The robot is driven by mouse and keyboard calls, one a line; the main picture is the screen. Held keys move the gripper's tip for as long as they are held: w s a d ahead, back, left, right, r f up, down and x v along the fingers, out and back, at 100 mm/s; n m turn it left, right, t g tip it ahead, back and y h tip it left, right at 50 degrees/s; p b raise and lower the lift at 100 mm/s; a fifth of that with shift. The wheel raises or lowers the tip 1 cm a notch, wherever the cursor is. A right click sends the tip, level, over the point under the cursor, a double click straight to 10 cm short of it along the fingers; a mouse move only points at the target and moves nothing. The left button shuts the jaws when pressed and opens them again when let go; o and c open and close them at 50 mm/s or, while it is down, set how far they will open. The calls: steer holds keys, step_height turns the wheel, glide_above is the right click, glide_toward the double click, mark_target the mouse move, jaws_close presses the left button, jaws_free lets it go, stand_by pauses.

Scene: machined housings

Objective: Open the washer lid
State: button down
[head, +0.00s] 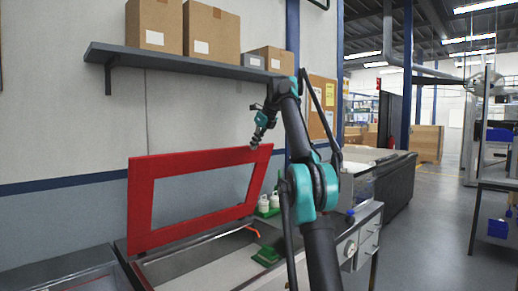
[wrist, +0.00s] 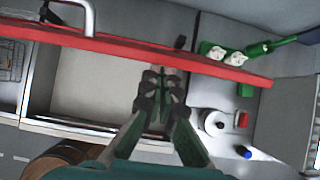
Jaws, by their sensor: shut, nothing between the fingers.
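The washer lid (head: 141,205) is a red frame with a window in it. It stands raised, close to upright, along the back of the open washer basin (head: 200,262). In the wrist view the lid (wrist: 225,70) is seen nearly edge-on as a red bar, with a metal handle (wrist: 89,18) at upper left. My gripper (head: 255,144) is at the lid's upper right edge in the head view. In the wrist view my gripper (wrist: 160,88) is shut and empty, its tips overlapping the red bar. I cannot tell whether they touch it.
A shelf (head: 180,60) with cardboard boxes (head: 212,33) hangs above the lid. White bottles (head: 264,204) stand behind the washer's right end. A round white fitting (wrist: 215,123), a red switch (wrist: 241,120) and a blue knob (wrist: 244,152) are on the right-hand panel. Open floor lies at right.

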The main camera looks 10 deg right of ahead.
steer(key=shift+w+a+r, duration=0.25)
steer(key=shift+w+a, duration=0.1)
steer(key=shift+w, duration=0.15)
stand_by(0.4)
